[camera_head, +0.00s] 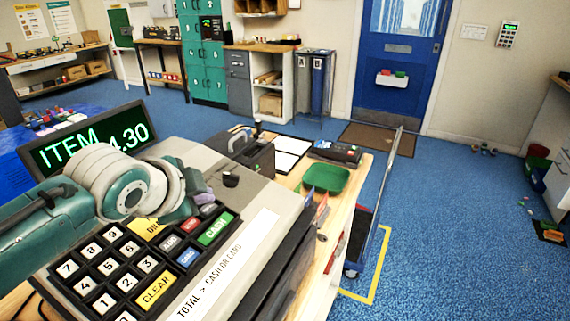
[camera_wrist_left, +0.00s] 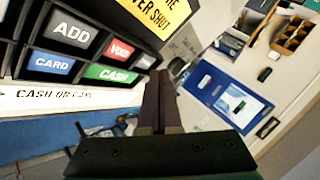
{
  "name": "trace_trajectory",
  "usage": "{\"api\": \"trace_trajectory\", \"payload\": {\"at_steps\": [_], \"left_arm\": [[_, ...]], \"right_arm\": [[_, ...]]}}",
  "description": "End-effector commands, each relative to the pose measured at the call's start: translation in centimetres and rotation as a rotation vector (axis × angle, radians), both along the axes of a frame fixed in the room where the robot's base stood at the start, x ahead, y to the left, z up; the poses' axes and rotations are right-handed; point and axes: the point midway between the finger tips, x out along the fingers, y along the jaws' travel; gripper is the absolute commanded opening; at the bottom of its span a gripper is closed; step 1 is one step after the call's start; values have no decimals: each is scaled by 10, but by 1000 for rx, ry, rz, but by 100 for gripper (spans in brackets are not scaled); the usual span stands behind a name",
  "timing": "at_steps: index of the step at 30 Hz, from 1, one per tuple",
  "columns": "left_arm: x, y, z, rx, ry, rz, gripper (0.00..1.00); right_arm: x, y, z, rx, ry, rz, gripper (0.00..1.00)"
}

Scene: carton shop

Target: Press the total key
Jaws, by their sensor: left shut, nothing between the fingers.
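The cash register (camera_head: 225,265) has a display (camera_head: 85,142) reading ITEM 4.30. Its keypad has number keys, a yellow CLEAR key (camera_head: 156,291), a grey ADD key (camera_head: 168,243), a blue CARD key (camera_head: 187,257), a red VOID key (camera_head: 190,225) and a green CASH key (camera_head: 215,229). I cannot read any key as TOTAL; a grey key (camera_head: 208,209) beside VOID has no readable label. My left gripper (camera_head: 200,203) is shut and empty, over the far end of the keypad, hiding part of it. In the left wrist view its fingertips (camera_wrist_left: 159,82) are together beside the keys; contact is unclear.
A printed strip (camera_head: 228,264) on the register reads TOTAL > CASH OR CARD. A green tray (camera_head: 326,179), a card terminal (camera_head: 335,152) and a dark box (camera_head: 247,152) stand on the counter beyond.

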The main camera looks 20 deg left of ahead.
Motion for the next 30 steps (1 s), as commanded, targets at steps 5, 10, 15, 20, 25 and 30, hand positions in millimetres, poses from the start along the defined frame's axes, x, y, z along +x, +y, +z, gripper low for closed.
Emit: {"api": "trace_trajectory", "payload": {"at_steps": [5,10,15,20,25,30], "left_arm": [[0,0,-1,0,0,0,0],[0,2,-7,0,1,1,0],[0,2,-8,0,0,0,0],[0,2,-8,0,0,0,0],[0,2,-9,0,0,0,0],[0,2,-11,0,0,0,0]], "right_arm": [[0,0,-1,0,0,0,98],[0,0,-4,0,0,0,98],[0,0,-4,0,0,0,98],[0,0,-4,0,0,0,98],[0,0,-4,0,0,0,98],[0,0,-6,0,0,0,98]]}}
